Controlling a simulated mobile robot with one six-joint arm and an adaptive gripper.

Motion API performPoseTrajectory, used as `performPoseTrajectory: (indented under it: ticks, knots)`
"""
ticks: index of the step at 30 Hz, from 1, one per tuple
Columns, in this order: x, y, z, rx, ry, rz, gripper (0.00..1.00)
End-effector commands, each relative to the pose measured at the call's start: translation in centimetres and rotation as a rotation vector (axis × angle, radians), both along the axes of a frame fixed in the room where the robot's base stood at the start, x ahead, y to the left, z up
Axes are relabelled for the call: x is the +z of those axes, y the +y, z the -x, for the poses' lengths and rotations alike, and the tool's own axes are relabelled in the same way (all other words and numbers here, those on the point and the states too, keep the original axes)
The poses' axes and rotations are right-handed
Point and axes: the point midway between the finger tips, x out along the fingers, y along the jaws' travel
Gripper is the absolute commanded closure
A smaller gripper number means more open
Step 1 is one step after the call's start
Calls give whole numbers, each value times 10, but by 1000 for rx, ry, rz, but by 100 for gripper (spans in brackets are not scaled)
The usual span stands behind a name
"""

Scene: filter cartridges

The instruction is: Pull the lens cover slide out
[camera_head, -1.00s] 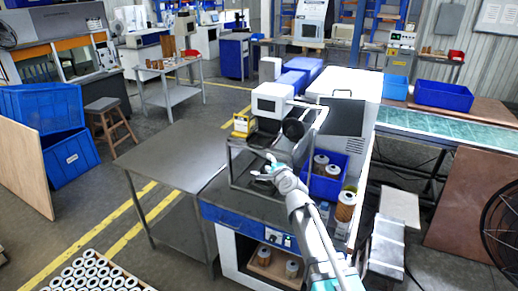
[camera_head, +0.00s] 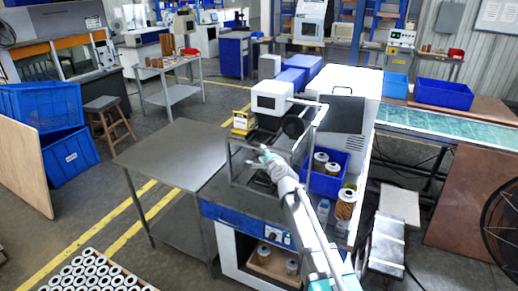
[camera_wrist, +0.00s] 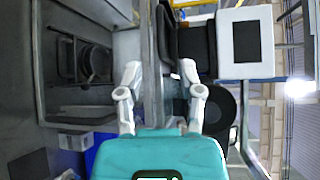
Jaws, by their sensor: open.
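My gripper (camera_head: 257,156) is open at the metal frame of the blue-fronted bench. In the wrist view my gripper (camera_wrist: 160,72) has its two fingers spread on either side of a grey metal bar (camera_wrist: 152,45), apparently with nothing gripped. A black disc (camera_head: 293,127) stands upright below and right of a white box with a dark screen (camera_head: 271,99). The wrist view shows the black disc (camera_wrist: 221,112) behind my right finger, partly hidden, and the white box (camera_wrist: 228,42) at upper right. I cannot tell for certain which part is the lens cover slide.
A blue bin (camera_head: 328,182) with filter cartridges is right of the frame. A yellow device (camera_head: 241,123) stands at its back left. A bare grey table (camera_head: 175,160) adjoins the bench on the left. A white cabinet (camera_head: 352,90) stands behind.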

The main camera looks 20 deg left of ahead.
Motion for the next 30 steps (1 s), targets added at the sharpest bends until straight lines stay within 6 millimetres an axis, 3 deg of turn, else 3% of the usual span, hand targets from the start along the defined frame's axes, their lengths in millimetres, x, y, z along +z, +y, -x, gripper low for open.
performPoseTrajectory:
  ticks: [6, 15, 30]
  knots:
    - [-6, 25, -29, 1, 1, 0, 52]
    - [-11, 48, -54, 1, 0, 1, 52]
    - [-12, 54, -60, 1, 0, 1, 52]
